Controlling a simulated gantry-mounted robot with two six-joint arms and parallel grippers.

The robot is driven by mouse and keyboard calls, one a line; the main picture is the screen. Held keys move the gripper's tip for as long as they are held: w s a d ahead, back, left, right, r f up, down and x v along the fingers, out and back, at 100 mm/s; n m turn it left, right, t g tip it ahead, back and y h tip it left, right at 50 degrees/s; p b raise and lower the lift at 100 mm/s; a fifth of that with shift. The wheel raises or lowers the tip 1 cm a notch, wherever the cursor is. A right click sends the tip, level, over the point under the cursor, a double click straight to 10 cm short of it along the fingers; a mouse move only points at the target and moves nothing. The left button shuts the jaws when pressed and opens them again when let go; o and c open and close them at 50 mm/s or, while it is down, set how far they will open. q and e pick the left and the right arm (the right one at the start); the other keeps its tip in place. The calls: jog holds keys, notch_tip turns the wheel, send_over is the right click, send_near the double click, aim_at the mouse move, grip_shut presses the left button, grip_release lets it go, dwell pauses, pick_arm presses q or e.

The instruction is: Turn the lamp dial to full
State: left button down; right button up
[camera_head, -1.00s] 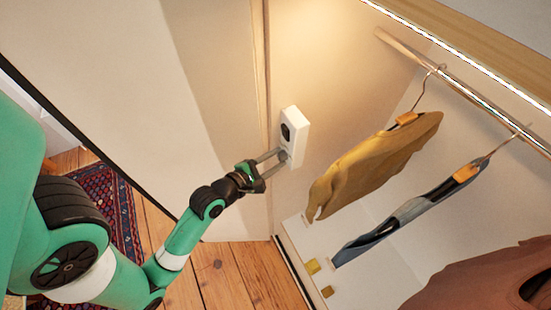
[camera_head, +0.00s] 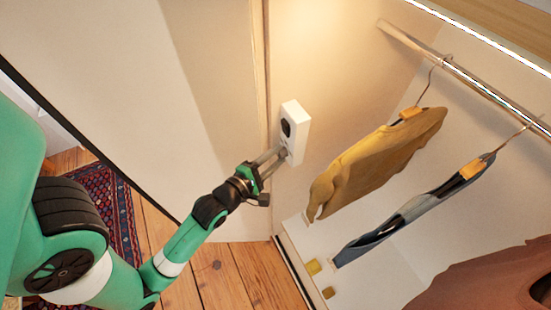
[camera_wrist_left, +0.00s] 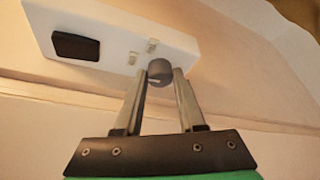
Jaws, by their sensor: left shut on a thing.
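A white control box (camera_head: 299,116) with a black part (camera_head: 286,128) is fixed to the pale wall. It also fills the upper left of the left wrist view (camera_wrist_left: 120,25). A small round grey dial (camera_wrist_left: 160,70) sits at the box's lower end. My left gripper (camera_head: 281,153) reaches the box from the lower left. In the left wrist view its fingers (camera_wrist_left: 160,78) are closed on the dial, one on each side. The fingers largely hide the dial in the head view. My right gripper is not in view.
A mustard garment (camera_head: 380,160) and a blue-grey garment (camera_head: 420,208) hang from a rail (camera_head: 455,65) right of the box. A lit strip runs above the rail. A patterned rug (camera_head: 98,200) lies on the wooden floor (camera_head: 215,270).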

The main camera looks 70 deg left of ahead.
pick_arm(q)
jog(key=m+t+b, duration=0.1)
jog(key=m+b, duration=0.2)
jog(key=f+m+t+y+b, duration=0.1)
jog(key=m+b, duration=0.2)
jog(key=m+t+y+b, duration=0.1)
jog(key=m+b, duration=0.2)
jog(key=shift+f+b, duration=0.15)
jog(key=shift+b, duration=0.2)
jog(key=shift+a+f+m+t+b, duration=0.1)
jog(key=shift+m+t+b, duration=0.6)
jog(key=shift+m+b, duration=0.55)
jog(key=shift+r+m+t+h+b, duration=0.2)
jog(key=shift+m+t+h+b, duration=0.1)
jog(key=shift+m+b, duration=0.6)
jog(key=c, duration=0.8)
grip_release()
